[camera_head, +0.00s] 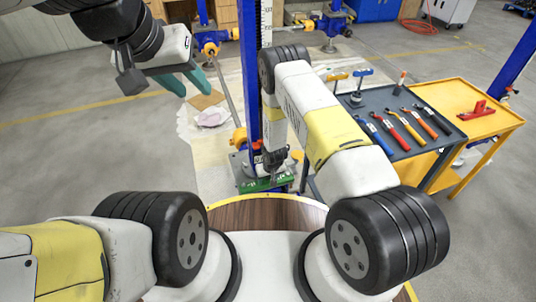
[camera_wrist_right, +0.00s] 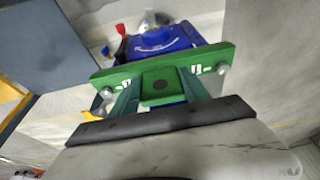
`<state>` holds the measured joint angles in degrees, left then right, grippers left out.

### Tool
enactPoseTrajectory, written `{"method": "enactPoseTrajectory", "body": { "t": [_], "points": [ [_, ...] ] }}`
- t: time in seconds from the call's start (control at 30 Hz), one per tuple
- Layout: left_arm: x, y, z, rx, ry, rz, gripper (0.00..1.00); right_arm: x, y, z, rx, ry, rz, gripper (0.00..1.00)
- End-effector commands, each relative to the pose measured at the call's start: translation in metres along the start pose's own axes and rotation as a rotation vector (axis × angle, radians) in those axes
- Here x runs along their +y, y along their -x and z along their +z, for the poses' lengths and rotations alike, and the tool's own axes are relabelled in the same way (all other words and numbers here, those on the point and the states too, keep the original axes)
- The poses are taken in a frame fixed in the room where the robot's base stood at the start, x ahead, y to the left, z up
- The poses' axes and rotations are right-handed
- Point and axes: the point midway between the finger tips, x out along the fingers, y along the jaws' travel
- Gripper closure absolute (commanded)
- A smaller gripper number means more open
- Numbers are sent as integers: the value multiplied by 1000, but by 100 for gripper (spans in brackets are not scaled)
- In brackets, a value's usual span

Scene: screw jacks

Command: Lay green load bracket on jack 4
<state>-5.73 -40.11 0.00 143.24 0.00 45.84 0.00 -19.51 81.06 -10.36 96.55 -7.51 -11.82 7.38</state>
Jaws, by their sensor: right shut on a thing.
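The green load bracket (camera_wrist_right: 165,68) is a flat bar with a bolt near each end and a dark round spot on its middle block. My right gripper (camera_wrist_right: 160,92) is shut on it, with its fingers around the middle block. In the head view the bracket (camera_head: 258,185) shows low at the foot of a blue post, partly behind my right arm. A blue jack part (camera_wrist_right: 163,40) lies just beyond the bracket in the wrist view; I cannot tell whether they touch. No jack number is readable. My left gripper (camera_head: 183,84) is raised at upper left, open and empty.
A dark tool tray (camera_head: 398,110) with several colored-handled tools stands at right, beside a yellow cart (camera_head: 460,97) with a red tool (camera_head: 477,110). A blue post (camera_head: 247,85) with a ruler rises near my right arm. Floor at left is clear.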

Motion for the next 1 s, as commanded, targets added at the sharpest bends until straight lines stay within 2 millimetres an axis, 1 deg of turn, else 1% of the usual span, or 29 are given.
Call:
{"method": "enactPoseTrajectory", "body": {
  "t": [0.17, 0.67, 0.7, 0.77, 0.8, 0.83, 1.0],
  "points": [
    [0, 0, 0, 0, 0, 0, 64, 0, -3, -2, 5, 0, 0, 100],
    [0, 0, 0, 0, 0, 0, 64, 0, -13, 2, 5, 0, 0, 100],
    [0, 0, 0, 0, 0, 0, 64, 0, -13, 2, 5, 0, 0, 42],
    [0, 0, 0, 0, 0, 0, 64, 0, -13, 2, 5, 0, 0, 30],
    [0, 0, 0, 0, 0, 0, 64, 0, -13, 2, 4, 0, 0, 22],
    [0, 0, 0, 0, 0, 0, 64, 0, -13, 2, 4, 0, 0, 20],
    [0, 0, 0, 0, 0, 0, 64, 0, -13, 3, 2, 0, 0, 20]
  ]
}}
